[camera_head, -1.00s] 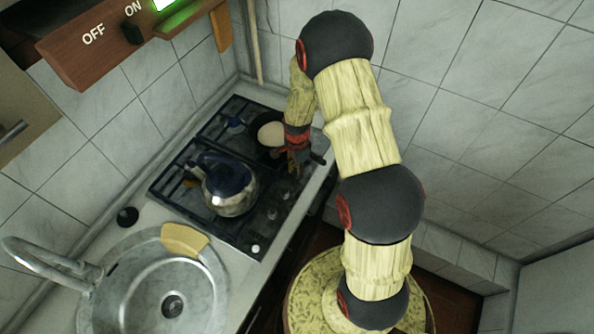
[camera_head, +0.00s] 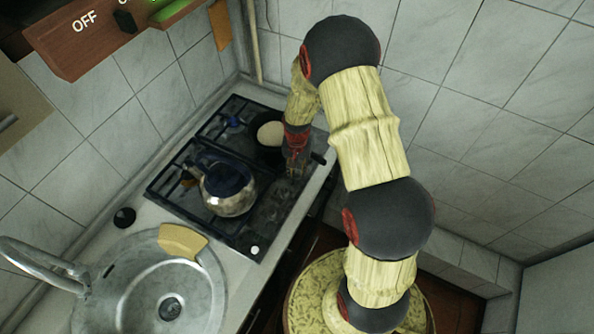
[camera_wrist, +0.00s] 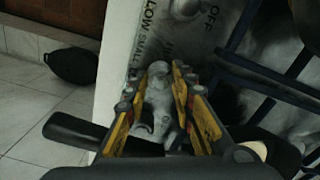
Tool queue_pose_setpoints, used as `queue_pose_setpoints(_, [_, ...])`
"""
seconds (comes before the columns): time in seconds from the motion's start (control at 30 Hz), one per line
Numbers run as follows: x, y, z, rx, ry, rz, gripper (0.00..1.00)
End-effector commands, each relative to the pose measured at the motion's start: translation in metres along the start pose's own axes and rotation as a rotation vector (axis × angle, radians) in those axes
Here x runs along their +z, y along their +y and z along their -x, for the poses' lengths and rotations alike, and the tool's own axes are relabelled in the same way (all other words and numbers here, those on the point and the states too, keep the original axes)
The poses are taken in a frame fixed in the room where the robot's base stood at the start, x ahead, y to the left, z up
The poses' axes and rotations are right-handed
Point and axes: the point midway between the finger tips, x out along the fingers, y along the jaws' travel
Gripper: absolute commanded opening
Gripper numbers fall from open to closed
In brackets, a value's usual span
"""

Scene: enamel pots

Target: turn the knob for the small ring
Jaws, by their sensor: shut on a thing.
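The grey metal knob (camera_wrist: 157,99) is between the two yellow-and-black fingers of my gripper (camera_wrist: 164,108) in the wrist view, and they are shut on it. The panel (camera_wrist: 141,42) beside it carries the words LOW, SMALL and OFF. Another grey knob (camera_wrist: 185,8) shows at the top edge. In the head view my gripper (camera_head: 296,170) is at the front right of the stove (camera_head: 240,236), and the held knob is hidden there. Its exact turn angle is hard to tell.
A steel kettle (camera_head: 228,190) stands on a burner left of my gripper. A dark pan (camera_head: 265,153) with a pale round thing (camera_head: 271,134) is just behind it. A black handle (camera_wrist: 75,131) crosses low in the wrist view. A sink (camera_head: 125,295) is at left.

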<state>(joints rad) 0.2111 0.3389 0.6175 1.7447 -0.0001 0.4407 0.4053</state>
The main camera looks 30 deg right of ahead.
Motion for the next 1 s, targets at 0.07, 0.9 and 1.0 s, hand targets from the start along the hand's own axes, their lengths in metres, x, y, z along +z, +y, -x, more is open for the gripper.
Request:
queue_pose_setpoints(0.07, [-0.0013, -0.0008, 0.0004, -0.001, 0.003, 0.067, 0.0])
queue_pose_setpoints(0.9, [-0.0016, -0.001, 0.0011, -0.001, 0.004, 0.418, 0.0])
queue_pose_setpoints(1.0, [-0.0016, -0.001, 0.0011, -0.001, 0.004, 0.418, 0.0])
